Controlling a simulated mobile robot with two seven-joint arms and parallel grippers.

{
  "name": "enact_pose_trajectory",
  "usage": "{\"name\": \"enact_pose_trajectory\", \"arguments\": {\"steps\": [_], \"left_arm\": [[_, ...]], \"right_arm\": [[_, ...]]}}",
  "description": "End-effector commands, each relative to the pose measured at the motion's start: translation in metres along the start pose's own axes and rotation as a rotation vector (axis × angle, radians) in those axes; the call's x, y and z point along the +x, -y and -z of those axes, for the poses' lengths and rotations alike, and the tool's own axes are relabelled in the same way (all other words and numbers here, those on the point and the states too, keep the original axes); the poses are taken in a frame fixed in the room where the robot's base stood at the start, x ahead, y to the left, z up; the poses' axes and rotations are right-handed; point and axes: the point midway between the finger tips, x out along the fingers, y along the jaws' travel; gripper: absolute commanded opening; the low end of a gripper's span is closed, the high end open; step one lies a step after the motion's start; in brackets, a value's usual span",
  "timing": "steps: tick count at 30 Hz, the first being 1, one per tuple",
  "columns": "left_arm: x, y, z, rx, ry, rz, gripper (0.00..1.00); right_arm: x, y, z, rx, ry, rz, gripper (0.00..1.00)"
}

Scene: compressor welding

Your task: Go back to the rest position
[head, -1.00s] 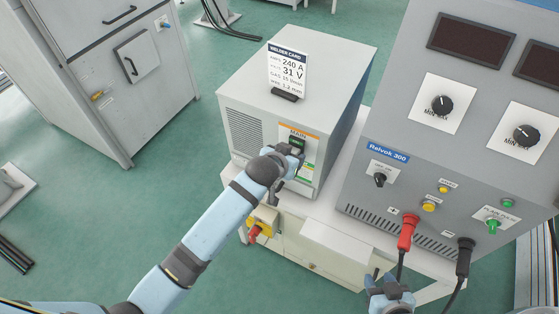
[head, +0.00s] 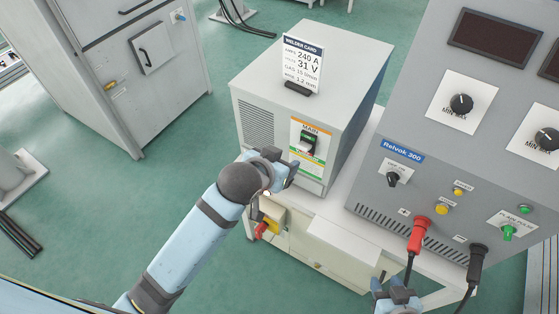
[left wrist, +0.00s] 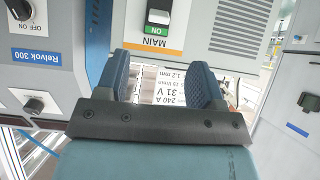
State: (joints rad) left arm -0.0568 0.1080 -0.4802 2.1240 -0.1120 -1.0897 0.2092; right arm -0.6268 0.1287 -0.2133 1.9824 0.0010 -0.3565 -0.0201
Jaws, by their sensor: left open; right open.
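My left gripper (head: 275,166) is below and in front of the MAIN switch (head: 308,143) on the white box's front, apart from it. In the left wrist view the fingers of my left gripper (left wrist: 162,84) are spread with nothing held between them. The MAIN switch (left wrist: 158,14) shows there at the top edge, upside down, with its green ON mark. My right gripper (head: 396,296) is at the bottom edge of the head view, partly cut off, open, with no object visible in it.
The Relvok 300 welder (head: 450,130) stands at right with a red plug (head: 418,234) and a black plug (head: 478,262) close to my right gripper. A welder card (head: 303,66) stands on the white box (head: 330,60). A grey cabinet (head: 120,90) is at left; green floor lies between.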

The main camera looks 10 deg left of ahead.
Motion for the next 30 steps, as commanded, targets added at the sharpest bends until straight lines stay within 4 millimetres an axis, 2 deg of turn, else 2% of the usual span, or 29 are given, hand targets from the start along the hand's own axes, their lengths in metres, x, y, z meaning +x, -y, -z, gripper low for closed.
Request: {"name": "enact_pose_trajectory", "arguments": {"steps": [8, 11, 14, 17, 21, 24, 27, 30], "left_arm": [[0.000, 0.000, -0.001, 0.000, 0.000, 0.000, 0.62], [0.003, 0.002, -0.014, -0.006, 0.005, -0.004, 0.62], [0.006, 0.007, -0.049, -0.016, 0.006, -0.010, 0.62], [0.006, 0.016, -0.103, -0.030, 0.003, -0.014, 0.62], [-0.008, 0.030, -0.179, -0.042, -0.011, 0.000, 0.62], [-0.022, 0.039, -0.222, -0.042, -0.021, 0.018, 0.62], [-0.035, 0.045, -0.250, -0.041, -0.030, 0.033, 0.62], [-0.041, 0.048, -0.263, -0.038, -0.036, 0.042, 0.62]], "right_arm": [[0.001, -0.001, 0.002, 0.000, -0.004, -0.001, 0.43], [0.002, -0.001, 0.002, 0.000, -0.004, -0.001, 0.43], [0.002, -0.001, 0.002, 0.000, -0.004, -0.002, 0.43], [0.001, -0.001, 0.002, 0.000, -0.003, -0.002, 0.43], [0.001, -0.001, 0.002, 0.000, -0.003, -0.002, 0.43], [0.001, -0.001, 0.001, 0.000, -0.001, -0.002, 0.43], [0.000, 0.000, 0.000, 0.001, 0.001, -0.001, 0.43], [0.000, 0.000, -0.001, 0.001, 0.001, -0.001, 0.43]]}}
